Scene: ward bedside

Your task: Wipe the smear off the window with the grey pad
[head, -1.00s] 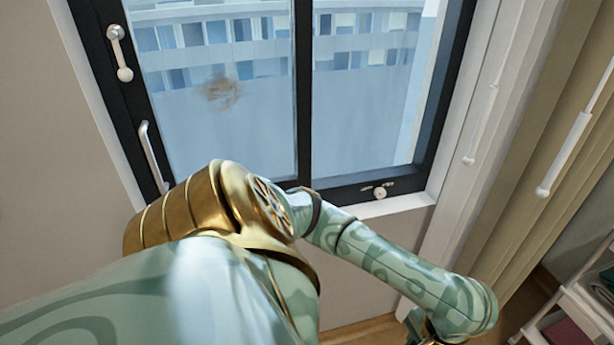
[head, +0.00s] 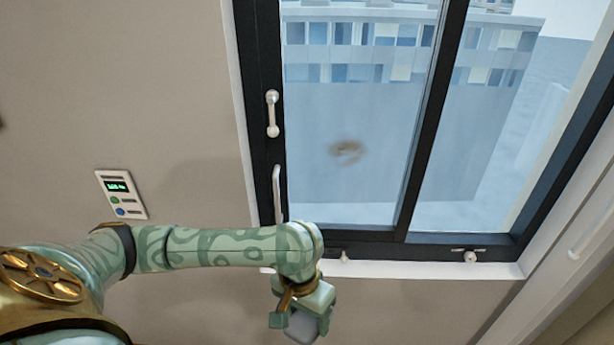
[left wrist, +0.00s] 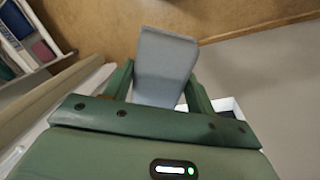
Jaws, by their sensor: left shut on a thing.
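A brown smear (head: 346,152) is on the left pane of the window (head: 350,190). My left gripper (head: 300,312) is below the window's lower left corner, lower than the smear and apart from the glass. It is shut on the grey pad (head: 304,328), whose lower part shows under the jaws. In the left wrist view the pad (left wrist: 164,62) stands out between the two green fingers. My right gripper is not in view.
A white handle (head: 272,113) and a pull bar (head: 278,195) stick out from the dark frame left of the pane. A white sill (head: 400,270) runs below. A small wall panel (head: 121,194) is at left. In the left wrist view, a shelf (left wrist: 30,40) holds folded items.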

